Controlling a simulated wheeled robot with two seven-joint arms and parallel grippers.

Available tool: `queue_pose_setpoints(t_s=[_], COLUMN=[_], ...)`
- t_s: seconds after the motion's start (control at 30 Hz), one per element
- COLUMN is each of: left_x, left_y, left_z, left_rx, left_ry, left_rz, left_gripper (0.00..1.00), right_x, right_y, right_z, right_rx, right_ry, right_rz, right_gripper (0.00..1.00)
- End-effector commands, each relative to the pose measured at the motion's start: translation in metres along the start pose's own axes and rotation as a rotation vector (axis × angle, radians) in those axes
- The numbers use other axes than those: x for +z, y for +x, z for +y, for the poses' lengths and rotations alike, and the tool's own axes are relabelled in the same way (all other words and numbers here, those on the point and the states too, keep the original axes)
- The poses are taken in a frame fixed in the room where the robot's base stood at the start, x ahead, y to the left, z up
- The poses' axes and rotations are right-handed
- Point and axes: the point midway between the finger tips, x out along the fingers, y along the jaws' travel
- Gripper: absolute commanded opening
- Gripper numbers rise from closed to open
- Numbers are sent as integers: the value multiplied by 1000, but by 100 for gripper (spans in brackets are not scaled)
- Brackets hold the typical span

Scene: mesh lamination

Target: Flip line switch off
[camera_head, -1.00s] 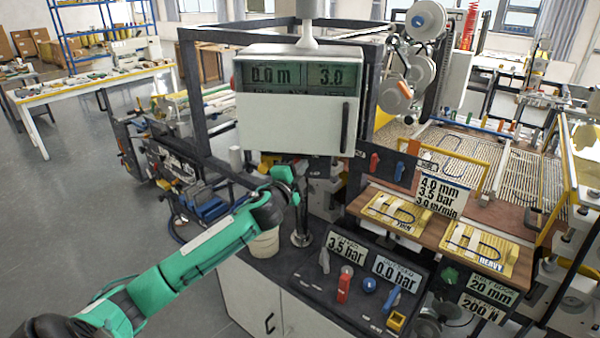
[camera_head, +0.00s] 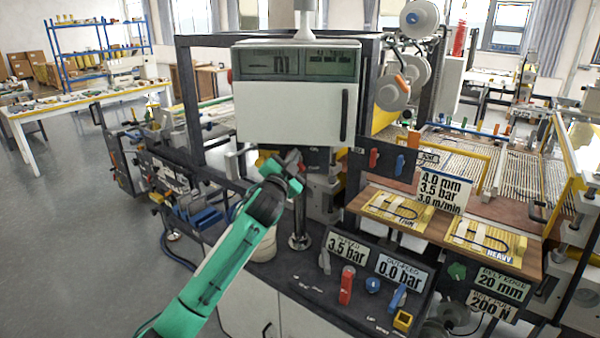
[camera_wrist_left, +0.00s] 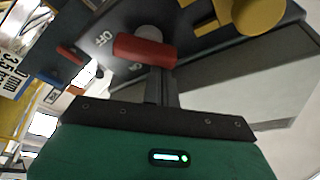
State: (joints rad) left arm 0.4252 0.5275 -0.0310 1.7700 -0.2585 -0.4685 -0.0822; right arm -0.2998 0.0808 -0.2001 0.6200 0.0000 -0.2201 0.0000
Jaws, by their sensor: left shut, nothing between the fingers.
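The line switch shows in the left wrist view as a red handle (camera_wrist_left: 143,48) lying crosswise on a dark panel, with a grey hub behind it and the word OFF beside it. My left gripper (camera_wrist_left: 161,76) is shut and empty, its fingertips right at the handle's near side; I cannot tell if they touch. In the head view my left gripper (camera_head: 294,160) is just under the white display box (camera_head: 288,112), in front of the dark panel there, and largely hides the switch. My right gripper is not in view.
A yellow knob (camera_wrist_left: 258,14) sits on the same panel, right of the handle in the wrist view. Another panel (camera_head: 387,162) carries red and blue levers. A lower console (camera_head: 320,295) holds several switches and pressure signs. A shelf with sample boards stands at right.

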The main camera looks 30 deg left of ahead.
Motion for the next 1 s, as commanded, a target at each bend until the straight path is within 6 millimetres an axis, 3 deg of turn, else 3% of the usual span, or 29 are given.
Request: queue_pose_setpoints(t_s=[0.03,0.4,0.8,1.0], left_x=[5,11,16,18], left_y=[-2,-4,-6,-6], left_z=[5,-1,-4,-5], left_rx=[-16,-131,-227,-224], left_ry=[-48,-379,-652,-642], left_rz=[-2,-1,-2,-1], left_gripper=[0,0,0,0], right_x=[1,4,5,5], right_y=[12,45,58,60], right_z=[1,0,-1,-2], right_rx=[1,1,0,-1], right_ry=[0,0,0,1], right_rz=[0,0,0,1], right_gripper=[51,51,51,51])
